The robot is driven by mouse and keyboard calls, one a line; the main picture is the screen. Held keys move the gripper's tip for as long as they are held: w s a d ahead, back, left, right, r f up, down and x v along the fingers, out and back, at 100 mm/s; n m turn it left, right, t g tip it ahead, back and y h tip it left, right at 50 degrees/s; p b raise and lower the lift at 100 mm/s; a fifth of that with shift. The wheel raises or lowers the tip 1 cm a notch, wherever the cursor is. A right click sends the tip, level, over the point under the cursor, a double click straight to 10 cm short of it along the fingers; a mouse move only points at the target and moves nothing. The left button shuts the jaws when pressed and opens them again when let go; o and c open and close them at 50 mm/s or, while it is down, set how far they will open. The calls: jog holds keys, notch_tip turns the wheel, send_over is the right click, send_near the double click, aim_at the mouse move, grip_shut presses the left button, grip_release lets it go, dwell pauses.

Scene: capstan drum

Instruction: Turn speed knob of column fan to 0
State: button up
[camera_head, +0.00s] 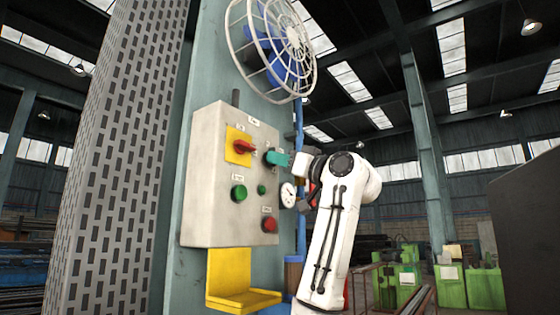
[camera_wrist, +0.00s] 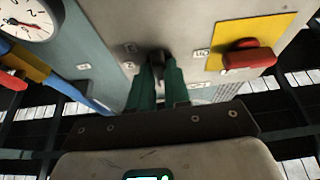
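The grey control box (camera_head: 208,190) is fixed to the teal column, below the column fan (camera_head: 270,45). The dark speed knob (camera_wrist: 158,55) is on its face, between my green fingertips in the wrist view. My gripper (camera_head: 270,156) reaches the box from the right; it also shows in the wrist view (camera_wrist: 160,72). The fingers are close together, one on each side of the knob, and look shut on it. They hide most of the knob, so its pointer and scale cannot be read.
A red knob on a yellow plate (camera_head: 232,158) is left of my gripper. Below are a green button (camera_head: 239,193), a red button (camera_head: 269,225) and a round gauge (camera_head: 288,195). A perforated pillar (camera_head: 120,150) stands left. Green machines (camera_head: 400,275) stand at the back right.

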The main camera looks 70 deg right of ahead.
jog(key=o, duration=0.4)
jog(key=shift+s, duration=0.1)
jog(key=b+v, duration=0.4)
jog(key=v, duration=0.6)
jog(key=shift+s+f, duration=0.25)
jog(key=shift+s, duration=0.05)
